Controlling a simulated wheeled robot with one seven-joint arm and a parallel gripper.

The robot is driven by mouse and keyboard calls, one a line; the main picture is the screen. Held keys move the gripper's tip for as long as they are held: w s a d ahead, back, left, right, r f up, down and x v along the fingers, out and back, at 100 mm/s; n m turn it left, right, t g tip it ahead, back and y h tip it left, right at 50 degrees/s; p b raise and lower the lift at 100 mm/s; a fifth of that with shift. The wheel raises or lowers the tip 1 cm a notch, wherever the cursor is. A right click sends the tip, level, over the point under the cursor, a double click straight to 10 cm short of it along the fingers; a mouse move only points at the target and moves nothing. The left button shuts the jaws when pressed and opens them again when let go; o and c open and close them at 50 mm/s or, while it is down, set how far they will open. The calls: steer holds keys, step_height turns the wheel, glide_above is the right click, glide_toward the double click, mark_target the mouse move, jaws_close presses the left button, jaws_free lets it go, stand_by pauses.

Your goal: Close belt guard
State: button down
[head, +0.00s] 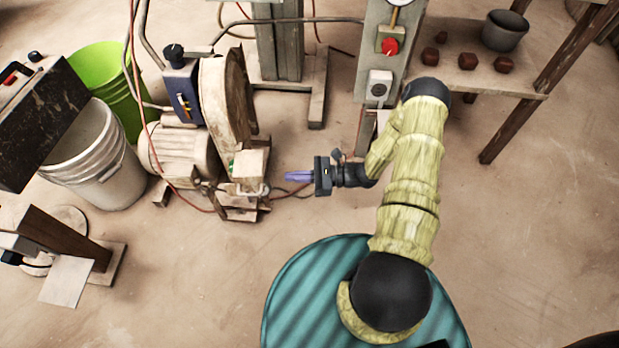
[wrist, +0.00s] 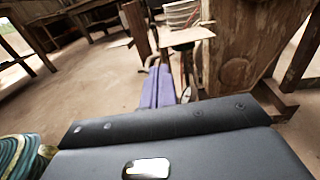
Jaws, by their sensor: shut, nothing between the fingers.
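What looks like the belt guard (head: 226,100) is a worn, beige, rounded cover standing upright beside the motor (head: 180,158) in the head view. I cannot tell how far open it is. My gripper (head: 292,176) is just right of the motor and pump unit, below and right of the cover, and apart from it. Its purple fingers (wrist: 158,88) are together and hold nothing in the wrist view. A worn brown panel (wrist: 238,45) stands close to the right of the fingers there; I cannot tell if it is the guard.
A control box with a red button (head: 389,46) stands on a grey post above my arm. A green bucket (head: 100,75) and a white bucket (head: 100,165) stand at left. A table (head: 470,85) is at upper right. The lower floor is mostly clear.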

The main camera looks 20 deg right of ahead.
steer(key=b+x, duration=0.2)
steer(key=x, duration=0.4)
steer(key=shift+a+b, duration=0.15)
steer(key=shift+b, duration=0.15)
steer(key=shift+w, duration=0.15)
